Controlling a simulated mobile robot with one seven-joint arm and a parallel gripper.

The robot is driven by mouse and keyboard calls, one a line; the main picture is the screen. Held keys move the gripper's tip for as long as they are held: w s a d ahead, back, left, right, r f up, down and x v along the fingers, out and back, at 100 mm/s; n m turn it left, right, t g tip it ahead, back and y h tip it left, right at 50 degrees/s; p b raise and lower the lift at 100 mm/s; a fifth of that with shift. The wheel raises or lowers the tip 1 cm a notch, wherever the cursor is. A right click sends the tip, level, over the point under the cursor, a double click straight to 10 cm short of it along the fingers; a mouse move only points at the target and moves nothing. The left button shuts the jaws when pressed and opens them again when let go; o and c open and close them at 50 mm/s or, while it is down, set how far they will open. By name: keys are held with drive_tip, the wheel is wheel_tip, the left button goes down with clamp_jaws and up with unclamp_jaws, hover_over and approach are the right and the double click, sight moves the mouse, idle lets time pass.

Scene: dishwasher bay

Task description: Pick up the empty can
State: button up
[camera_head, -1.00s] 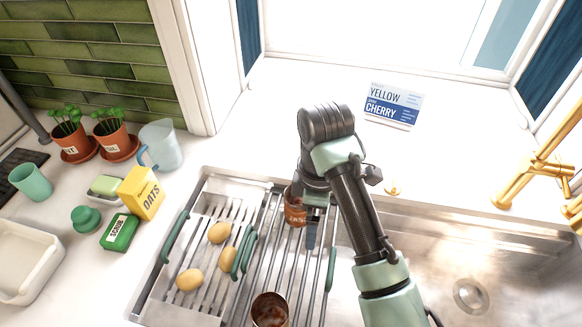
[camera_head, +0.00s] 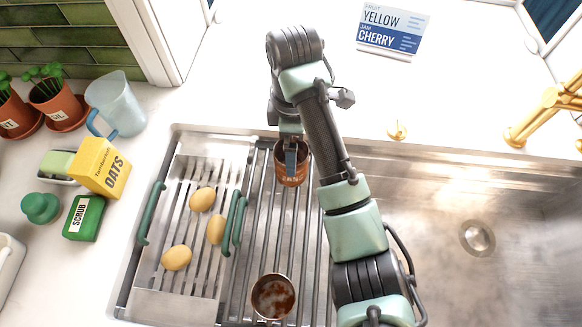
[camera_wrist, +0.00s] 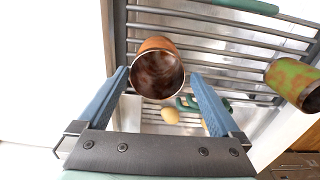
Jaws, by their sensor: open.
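A brown labelled can (camera_head: 292,175) stands at the back of the drying rack. In the wrist view its open mouth (camera_wrist: 157,76) faces the camera, brown inside with no clear contents. A second can (camera_head: 273,297) stands at the rack's front; brown matter shows inside it. A can with a green and rust-coloured side (camera_wrist: 290,80) is at the right of the wrist view. My gripper (camera_head: 290,158) is open at the back can, with one finger in front of it in the head view. The fingers (camera_wrist: 158,80) lie either side of its mouth; contact cannot be told.
Several yellow egg-like items (camera_head: 202,199) lie on the slatted tray (camera_head: 165,300) left of the cans, beside green handles (camera_head: 236,221). The sink (camera_head: 430,270) is empty at the right. An oats box (camera_head: 102,166) and jug (camera_head: 117,104) stand at the left.

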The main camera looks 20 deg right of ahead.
drive_tip(key=shift+w+a+f, duration=0.1)
drive_tip(key=shift+f, duration=1.3)
drive_tip(key=shift+w+f, duration=0.1)
drive_tip(key=shift+f, duration=1.3)
drive_tip(key=c, duration=1.1)
